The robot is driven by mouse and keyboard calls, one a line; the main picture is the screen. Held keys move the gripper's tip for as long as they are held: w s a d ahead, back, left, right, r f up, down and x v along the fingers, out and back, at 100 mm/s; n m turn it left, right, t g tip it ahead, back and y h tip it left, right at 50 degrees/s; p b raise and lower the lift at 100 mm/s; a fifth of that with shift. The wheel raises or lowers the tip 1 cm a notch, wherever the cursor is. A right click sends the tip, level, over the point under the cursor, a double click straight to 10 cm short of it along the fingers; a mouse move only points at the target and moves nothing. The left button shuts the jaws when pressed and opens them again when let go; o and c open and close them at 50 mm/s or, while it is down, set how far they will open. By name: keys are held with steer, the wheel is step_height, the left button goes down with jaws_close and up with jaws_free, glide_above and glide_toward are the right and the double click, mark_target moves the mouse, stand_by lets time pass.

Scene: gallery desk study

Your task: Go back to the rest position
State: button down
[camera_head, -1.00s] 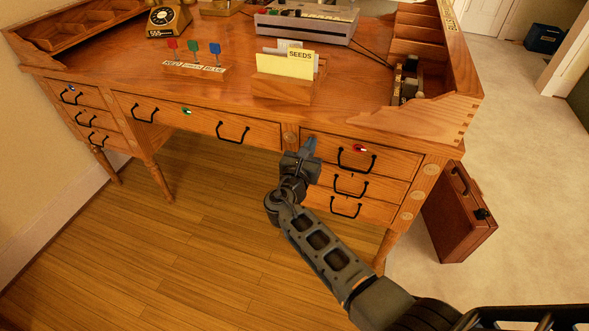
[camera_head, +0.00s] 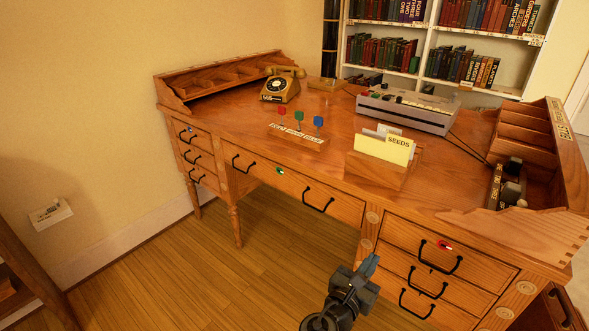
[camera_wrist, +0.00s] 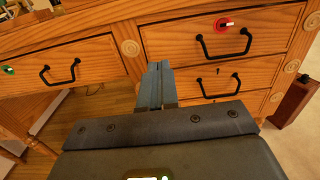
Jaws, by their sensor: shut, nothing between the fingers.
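My gripper (camera_head: 368,266) is shut and empty in front of the wooden desk (camera_head: 230,120), near the right-hand drawers. In the wrist view my gripper (camera_wrist: 156,72) has its fingers together, pointing at the desk front left of the right drawer stack. The top right drawer (camera_head: 470,258) has a black handle and a red lock, and looks closed. The middle drawer (camera_head: 330,190) has a green lock and looks closed. My forearm is mostly below the head view.
A brown case (camera_wrist: 292,101) stands right of the desk. Wooden floor (camera_head: 200,275) is clear at the left front.

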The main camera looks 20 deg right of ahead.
steer(key=s+a+f+m+y+p, duration=0.1)
steer(key=s+f+m+y, duration=0.3)
steer(key=s, duration=0.5)
steer(key=s+a+f+m+y+p, duration=0.1)
steer(key=s+f+m+y, duration=0.1)
steer(key=s+f+y, duration=0.5)
steer(key=s+a+r+m+y+p, duration=0.1)
steer(key=s+a+r+m, duration=0.15)
steer(key=s, duration=0.45)
steer(key=s+a+r+m, duration=0.2)
steer(key=s+r+m, duration=0.1)
steer(key=s, duration=0.4)
steer(key=s+r+m+t+y, duration=0.1)
steer(key=s+r+m, duration=0.2)
steer(key=r, duration=0.5)
steer(key=s+a+r+m+t+p, duration=0.1)
steer(key=s+r+m, duration=0.3)
steer(key=r, duration=0.5)
steer(key=s+r+m+t+y+p, duration=0.1)
steer(key=s+r+m+t, duration=0.1)
steer(key=s+r+m, duration=0.2)
step_height(320, 180, up, 4)
steer(key=m, duration=0.2)
steer(key=shift+a+r+m+y, duration=0.2)
steer(key=shift+a+m+y, duration=0.05)
steer(key=shift+m+y, duration=0.1)
